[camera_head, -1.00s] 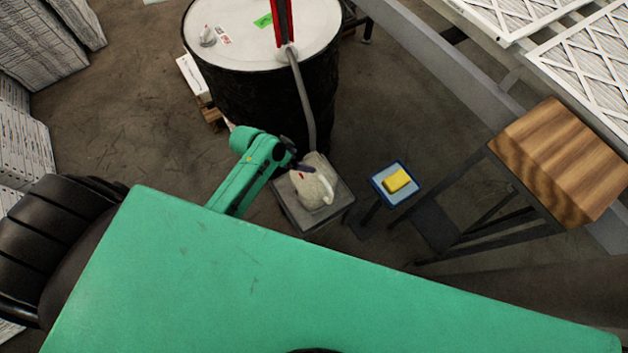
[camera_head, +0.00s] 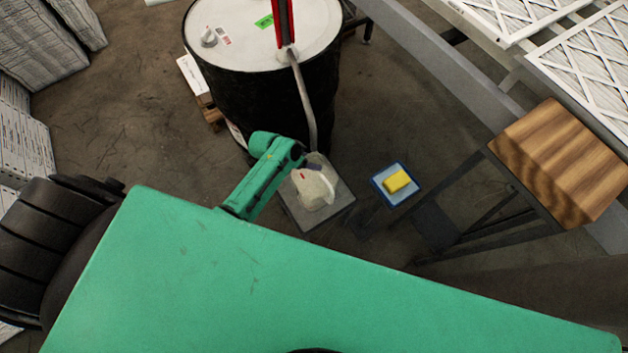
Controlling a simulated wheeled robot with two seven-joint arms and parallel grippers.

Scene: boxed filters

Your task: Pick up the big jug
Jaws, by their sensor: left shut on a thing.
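The big jug (camera_head: 312,191) is pale and speckled, with a light handle on its right side and a small red mark. It is over a small grey square stand (camera_head: 342,200), below the drum. From above I cannot tell whether it touches the stand top. My left gripper (camera_head: 308,166) comes in from the left on the green arm and is shut on the jug at its upper end. The fingertips are small and partly hidden. My right gripper is not in view.
A black drum (camera_head: 262,105) with a white lid and grey hose stands just behind the jug. Boxed filters (camera_head: 25,50) are stacked at left.

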